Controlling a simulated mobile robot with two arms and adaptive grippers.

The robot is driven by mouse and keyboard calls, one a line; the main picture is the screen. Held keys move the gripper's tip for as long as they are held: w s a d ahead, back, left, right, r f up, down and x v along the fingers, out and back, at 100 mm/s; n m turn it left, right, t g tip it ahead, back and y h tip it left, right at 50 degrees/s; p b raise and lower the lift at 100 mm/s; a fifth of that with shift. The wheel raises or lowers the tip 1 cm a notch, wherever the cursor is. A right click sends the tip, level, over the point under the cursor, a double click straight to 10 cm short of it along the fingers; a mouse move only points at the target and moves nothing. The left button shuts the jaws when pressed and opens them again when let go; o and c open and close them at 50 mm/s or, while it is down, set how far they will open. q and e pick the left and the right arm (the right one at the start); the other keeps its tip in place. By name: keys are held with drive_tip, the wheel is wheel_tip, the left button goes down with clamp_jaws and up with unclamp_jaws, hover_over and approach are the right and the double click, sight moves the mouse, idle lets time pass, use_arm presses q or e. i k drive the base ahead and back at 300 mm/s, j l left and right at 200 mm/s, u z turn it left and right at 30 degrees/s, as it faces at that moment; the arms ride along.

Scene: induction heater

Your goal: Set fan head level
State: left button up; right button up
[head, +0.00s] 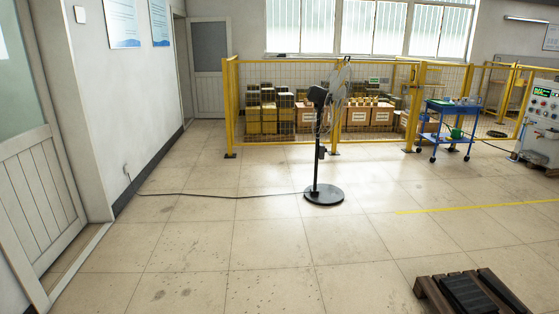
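A black pedestal fan (316,150) stands upright on the tiled floor in the middle of the head view, some distance ahead. Its round base (323,194) rests on the floor. The fan head (336,96) is seen mostly from the side, with its grille toward the right and the dark motor housing (317,95) on the left. The grille looks tilted somewhat, but its exact angle is hard to tell. Neither of my grippers shows in this view.
A black cable (220,196) runs across the floor from the left wall to the fan. A yellow mesh fence (228,105) encloses crates behind it. A blue cart (447,125) stands right of it, and a wooden pallet (430,292) lies at front right. The floor before the fan is clear.

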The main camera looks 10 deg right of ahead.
sight(313, 93)
drive_tip(key=i+l+z, duration=0.35)
drive_tip(key=i, duration=0.45)
drive_tip(key=i+z, duration=0.35)
drive_tip(key=i, duration=1.45)
drive_tip(key=i+l+u, duration=0.1)
drive_tip(key=i, duration=0.85)
drive_tip(key=i+l, duration=0.15)
drive_tip(key=i, duration=0.85)
